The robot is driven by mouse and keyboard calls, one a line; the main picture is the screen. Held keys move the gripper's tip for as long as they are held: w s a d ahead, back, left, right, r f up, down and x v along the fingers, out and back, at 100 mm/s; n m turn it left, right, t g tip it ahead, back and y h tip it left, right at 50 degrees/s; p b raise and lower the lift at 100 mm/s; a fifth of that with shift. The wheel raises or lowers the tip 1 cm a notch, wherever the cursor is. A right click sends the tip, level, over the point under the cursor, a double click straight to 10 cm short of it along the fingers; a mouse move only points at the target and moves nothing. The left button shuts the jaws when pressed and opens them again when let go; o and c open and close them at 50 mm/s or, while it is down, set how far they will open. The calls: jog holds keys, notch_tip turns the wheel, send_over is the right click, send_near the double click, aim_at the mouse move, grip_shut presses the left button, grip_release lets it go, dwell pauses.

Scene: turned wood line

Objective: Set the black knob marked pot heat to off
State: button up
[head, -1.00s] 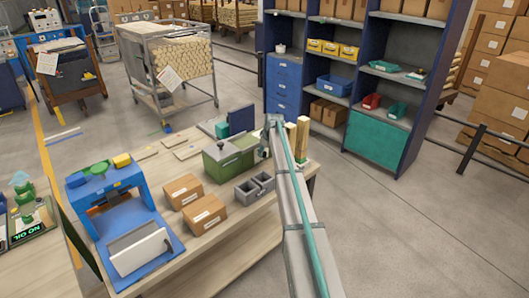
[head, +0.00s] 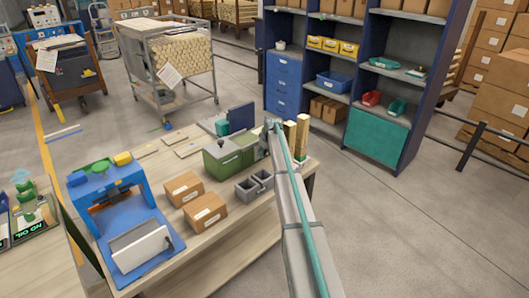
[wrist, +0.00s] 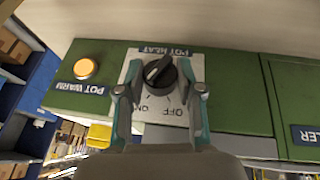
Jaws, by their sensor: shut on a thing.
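In the wrist view the black knob (wrist: 159,74) sits on a pale plate under the POT HEAT label (wrist: 166,51), on a green panel (wrist: 225,85). ON and OFF (wrist: 167,101) are printed below it, upside down or tilted. A grey ridge crosses the knob face at a slant; which mark it points to I cannot tell. My gripper (wrist: 159,91) has one finger at each side of the knob and is shut on it.
An orange POT WARM light (wrist: 85,68) is left of the knob. On the bench (head: 240,222) are cardboard boxes (head: 205,212), grey bins (head: 247,188) and a blue machine (head: 135,230). Wooden posts (head: 302,133) stand right of my arm's end. Shelves (head: 375,120) rise behind.

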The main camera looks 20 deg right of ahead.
jog(key=shift+s+a+f+h+b, duration=0.15)
jog(key=shift+h+b, duration=0.15)
jog(key=shift+b, duration=0.4)
jog(key=h+b, duration=0.1)
jog(key=b, duration=0.1)
jog(key=t+h+b, duration=0.1)
jog(key=b, duration=0.1)
jog(key=shift+a+f+n, duration=0.2)
jog(key=shift+f+n, duration=0.1)
jog(key=h+b, duration=0.1)
jog(key=b, duration=0.1)
jog(key=t+h+b, duration=0.1)
jog(key=b, duration=0.2)
jog(key=n+h+b, duration=0.1)
jog(key=h+b, duration=0.1)
jog(key=b, duration=0.1)
jog(key=shift+a+f+t, duration=0.15)
jog(key=shift+f+t, duration=0.1)
jog(key=shift+t, duration=0.15)
jog(key=t+h+b, duration=0.1)
jog(key=h+b, duration=0.1)
jog(key=b, duration=0.5)
jog(key=shift+n+h, duration=0.4)
jog(key=shift+r+t+h+b, duration=0.1)
jog(key=shift+t+h+b, duration=0.25)
jog(key=shift+b, duration=0.7)
jog(key=shift+r+b, duration=0.2)
jog(key=shift+b, duration=0.1)
jog(key=o, duration=1.2)
jog(key=shift+c, duration=0.2)
